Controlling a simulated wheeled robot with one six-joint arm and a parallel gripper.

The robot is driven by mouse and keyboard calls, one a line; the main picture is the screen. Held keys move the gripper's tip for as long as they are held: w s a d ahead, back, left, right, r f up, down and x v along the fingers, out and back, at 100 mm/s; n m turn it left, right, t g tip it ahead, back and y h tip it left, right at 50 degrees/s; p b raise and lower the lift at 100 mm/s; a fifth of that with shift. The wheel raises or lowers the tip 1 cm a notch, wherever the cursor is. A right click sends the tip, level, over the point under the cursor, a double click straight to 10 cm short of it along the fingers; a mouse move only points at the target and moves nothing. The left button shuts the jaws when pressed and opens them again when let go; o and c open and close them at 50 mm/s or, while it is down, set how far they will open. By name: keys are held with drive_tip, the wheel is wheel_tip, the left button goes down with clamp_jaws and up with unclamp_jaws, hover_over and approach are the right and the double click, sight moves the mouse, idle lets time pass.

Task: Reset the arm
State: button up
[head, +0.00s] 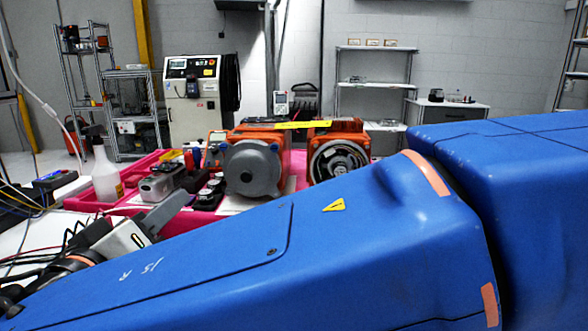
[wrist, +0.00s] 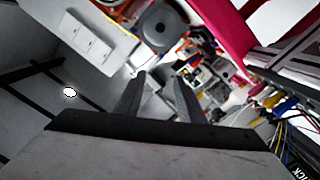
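My gripper (wrist: 159,76) shows in the wrist view with two dark fingers apart and nothing between them, so it is open. In the head view my blue arm (head: 270,270) stretches across the foreground toward the lower left. A grey and white part at the lower left appears to be its gripper end, partly hidden behind the arm. It is in front of the pink tray (head: 82,203). An orange servo motor with a grey round face (head: 252,168) stands on the tray, and it seems to show at the top of the wrist view (wrist: 160,25).
A second orange motor (head: 338,158) with an open round face stands to the right. A white spray bottle (head: 104,175) is at the tray's left, near loose wires (head: 30,250). A beige cabinet (head: 193,115) and metal shelves (head: 375,85) stand behind.

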drive_tip(key=w+d+f+m+g+h, duration=0.15)
drive_tip(key=w+d+f+g, duration=0.3)
drive_tip(key=d, duration=1.05)
drive_tip(key=w+d+f+g+h, duration=0.35)
drive_tip(key=w+d+f, duration=0.25)
drive_tip(key=d, duration=0.9)
drive_tip(key=s+d+f+m+g+y, duration=0.1)
drive_tip(key=s+d+f+g, duration=0.1)
drive_tip(key=d+f, duration=0.3)
drive_tip(key=s+d+f+g+y, duration=0.1)
drive_tip(key=s+d+f+g, duration=0.1)
drive_tip(key=d, duration=0.6)
drive_tip(key=s+d+f+m+y, duration=0.1)
drive_tip(key=s+d+f+y, duration=0.1)
drive_tip(key=s+d+f, duration=0.1)
drive_tip(key=s+d+f+m+y, duration=0.2)
drive_tip(key=s+d+f, duration=0.1)
drive_tip(key=s, duration=0.5)
drive_tip(key=shift+d+f+g+y, duration=0.25)
drive_tip(key=shift+f+g+y, duration=0.15)
drive_tip(key=shift+f, duration=0.45)
